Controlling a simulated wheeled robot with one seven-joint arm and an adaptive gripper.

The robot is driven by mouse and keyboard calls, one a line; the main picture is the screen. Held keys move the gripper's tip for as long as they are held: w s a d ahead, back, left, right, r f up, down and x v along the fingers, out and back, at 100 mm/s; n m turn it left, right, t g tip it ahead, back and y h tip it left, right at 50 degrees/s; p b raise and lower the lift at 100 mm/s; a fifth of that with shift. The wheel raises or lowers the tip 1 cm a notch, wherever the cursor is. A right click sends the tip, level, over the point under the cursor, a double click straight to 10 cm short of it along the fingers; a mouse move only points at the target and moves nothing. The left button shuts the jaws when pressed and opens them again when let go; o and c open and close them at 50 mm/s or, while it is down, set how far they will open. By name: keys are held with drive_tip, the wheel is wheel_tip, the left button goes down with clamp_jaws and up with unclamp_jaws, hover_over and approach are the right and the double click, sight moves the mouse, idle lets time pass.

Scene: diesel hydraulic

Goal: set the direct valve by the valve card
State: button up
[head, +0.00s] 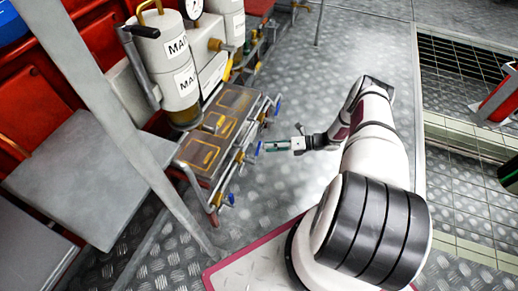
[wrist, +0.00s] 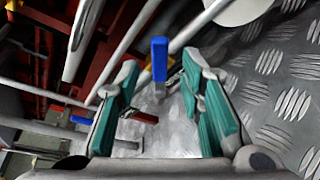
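My gripper (head: 268,147) reaches left from my arm to the pipework beside the brown-topped unit in the head view. In the wrist view my gripper (wrist: 160,78) is open, its teal-padded fingers apart. A blue valve handle (wrist: 159,58) stands upright between the fingertips, ahead of them or level with them; I see no clear contact. Beyond it are a red handle (wrist: 145,117) and another blue handle (wrist: 80,120). The head view shows blue handles at the far end (head: 277,106) and near end (head: 231,198) of the pipework. I cannot make out a valve card or which handle is the direct valve.
Pale cylinders (head: 176,50) with partly readable labels and a gauge (head: 192,8) stand behind the brown-topped unit (head: 225,110). A grey slanted post (head: 105,95) crosses the left side.

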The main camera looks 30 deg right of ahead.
sight(259, 147)
drive_tip(key=shift+b+x, duration=0.5)
drive_tip(key=shift+x, duration=2.1)
clamp_jaws()
